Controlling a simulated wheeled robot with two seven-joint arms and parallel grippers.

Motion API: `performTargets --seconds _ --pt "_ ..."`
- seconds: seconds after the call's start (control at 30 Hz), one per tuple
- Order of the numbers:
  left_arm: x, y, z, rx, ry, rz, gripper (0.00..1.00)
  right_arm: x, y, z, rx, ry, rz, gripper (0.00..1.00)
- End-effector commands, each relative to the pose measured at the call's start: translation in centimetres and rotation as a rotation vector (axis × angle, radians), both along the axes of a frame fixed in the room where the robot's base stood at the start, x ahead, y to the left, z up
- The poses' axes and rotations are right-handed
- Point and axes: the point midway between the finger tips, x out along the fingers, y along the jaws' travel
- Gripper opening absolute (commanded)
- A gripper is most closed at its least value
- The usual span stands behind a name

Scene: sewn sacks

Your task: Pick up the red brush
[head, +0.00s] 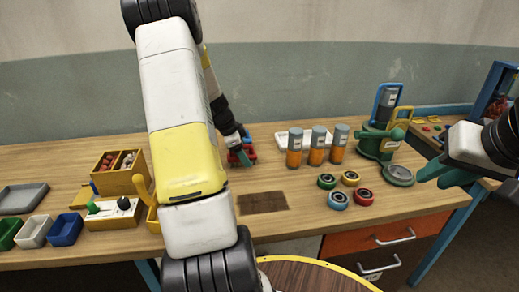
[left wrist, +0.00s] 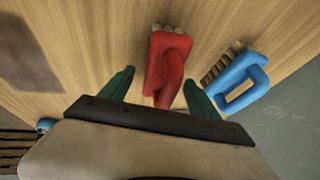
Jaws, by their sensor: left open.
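The red brush (left wrist: 168,62) lies on the wooden table, with its looped handle toward my left gripper and its pale bristles at the far side. In the head view only a bit of red (head: 243,156) shows, mostly hidden by my left arm and gripper. My left gripper (left wrist: 159,77) is open, its two green fingers on either side of the red handle. I cannot tell whether they touch it. My right gripper (head: 431,177) is at the far right, away from the brush, its green fingers apart and empty.
A blue brush (left wrist: 240,78) lies close to the right finger in the left wrist view. Orange-and-grey cylinders (head: 317,146), several coloured rings (head: 338,199) and a green device (head: 378,142) stand to the right. A dark brown patch (head: 262,202) marks the table in front.

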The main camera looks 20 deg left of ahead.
Motion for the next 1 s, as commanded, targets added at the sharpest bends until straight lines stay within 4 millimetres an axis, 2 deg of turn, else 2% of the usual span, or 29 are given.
performTargets --seconds 0.1,0.3,0.37,0.6,0.67,0.7,1.0 --pt "0.27 -0.17 -0.7 0.0 0.0 0.0 0.71 0.0 0.0 0.0 0.0 0.0 0.0 0.26" --pt "0.3 -0.17 -0.69 0.0 -0.001 0.0 0.71 0.0 0.0 0.0 0.0 0.0 0.0 0.26" --pt "0.3 -0.17 -0.69 0.0 -0.001 0.0 0.61 0.0 0.0 0.0 0.0 0.0 0.0 0.26" --pt "0.29 -0.18 -0.67 0.0 -0.001 0.0 0.14 -0.01 0.0 0.01 0.0 0.0 0.0 0.26" --pt "0.29 -0.18 -0.67 0.0 -0.001 0.0 0.02 -0.01 0.0 0.01 0.0 0.0 0.0 0.26" --pt "0.3 -0.17 -0.64 0.0 -0.001 0.0 0.0 -0.01 0.0 0.01 0.0 0.0 0.0 0.26" --pt "0.33 -0.17 -0.34 0.001 -0.002 0.001 0.0 0.0 0.0 0.0 0.0 0.0 0.0 0.26"
